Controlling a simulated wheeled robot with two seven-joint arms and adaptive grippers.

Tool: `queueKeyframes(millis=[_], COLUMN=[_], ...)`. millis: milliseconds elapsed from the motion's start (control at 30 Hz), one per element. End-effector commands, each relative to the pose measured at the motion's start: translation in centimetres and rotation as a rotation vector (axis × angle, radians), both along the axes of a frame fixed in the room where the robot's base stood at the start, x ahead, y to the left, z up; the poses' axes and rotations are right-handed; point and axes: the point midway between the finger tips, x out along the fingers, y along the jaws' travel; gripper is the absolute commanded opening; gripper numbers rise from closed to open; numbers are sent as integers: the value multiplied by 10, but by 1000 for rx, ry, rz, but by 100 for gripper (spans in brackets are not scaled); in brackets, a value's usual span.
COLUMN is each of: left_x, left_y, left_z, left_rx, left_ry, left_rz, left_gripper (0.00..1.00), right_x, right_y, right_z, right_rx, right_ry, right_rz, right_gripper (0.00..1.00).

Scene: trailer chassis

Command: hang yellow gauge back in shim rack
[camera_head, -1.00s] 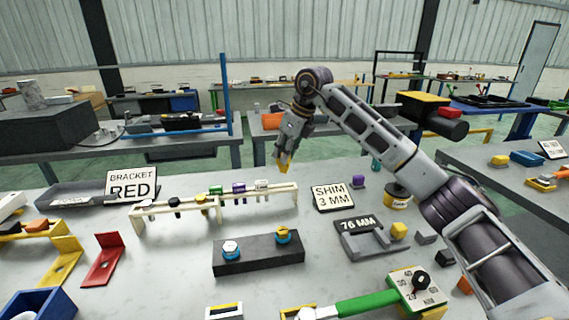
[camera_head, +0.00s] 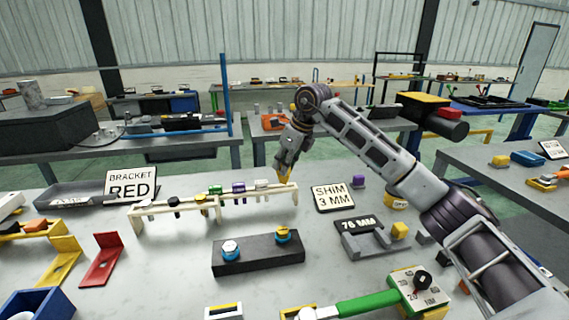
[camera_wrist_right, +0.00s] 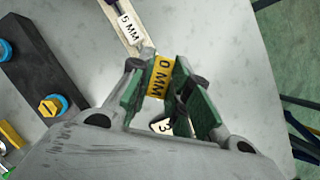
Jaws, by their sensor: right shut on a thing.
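The shim rack (camera_head: 160,208) is a long cream rail on legs on the table, with several coloured gauges hanging in it. My right gripper (camera_head: 284,172) is at the rack's right end, fingers pointing down. It is shut on the yellow gauge (camera_wrist_right: 160,77), whose label reads "0 MM" as far as it shows. In the head view the gauge (camera_head: 284,180) is small, close at the rack's right end; I cannot tell whether it touches the rail. In the right wrist view the rack's end and a "5 MM" gauge (camera_wrist_right: 129,28) are just beyond the fingers. My left gripper does not show.
A dark block (camera_head: 258,255) with two blue-collared bolts lies in front of the rack. A "SHIM 3 MM" sign (camera_head: 332,197) stands to the right of the rack's end. A "76 MM" gauge block (camera_head: 372,240) and a green-handled tool (camera_head: 368,304) lie nearer right.

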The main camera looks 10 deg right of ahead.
Motion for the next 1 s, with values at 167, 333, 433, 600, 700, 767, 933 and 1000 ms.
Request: queueKeyframes(millis=[167, 333, 433, 600, 700, 767, 933, 1000], left_x=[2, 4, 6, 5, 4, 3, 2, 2], left_y=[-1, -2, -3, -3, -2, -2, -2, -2], left_z=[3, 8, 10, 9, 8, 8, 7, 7], left_rx=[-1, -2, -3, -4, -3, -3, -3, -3], left_ry=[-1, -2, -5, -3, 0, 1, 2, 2], left_rz=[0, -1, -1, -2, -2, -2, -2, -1], left_gripper=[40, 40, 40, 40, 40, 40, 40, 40], right_x=[0, 0, 0, 0, 0, 0, 0, 0], right_y=[0, 0, 0, 0, 0, 0, 0, 0], right_z=[-3, -6, -8, -8, -8, -8, -8, -8], right_rx=[0, 0, 0, 0, 0, 0, 0, 0], right_ry=[0, 0, 0, 0, 0, 0, 0, 0], right_rz=[0, 0, 0, 0, 0, 0, 0, 0], right_gripper=[0, 0, 0, 28, 41, 41, 41, 41])
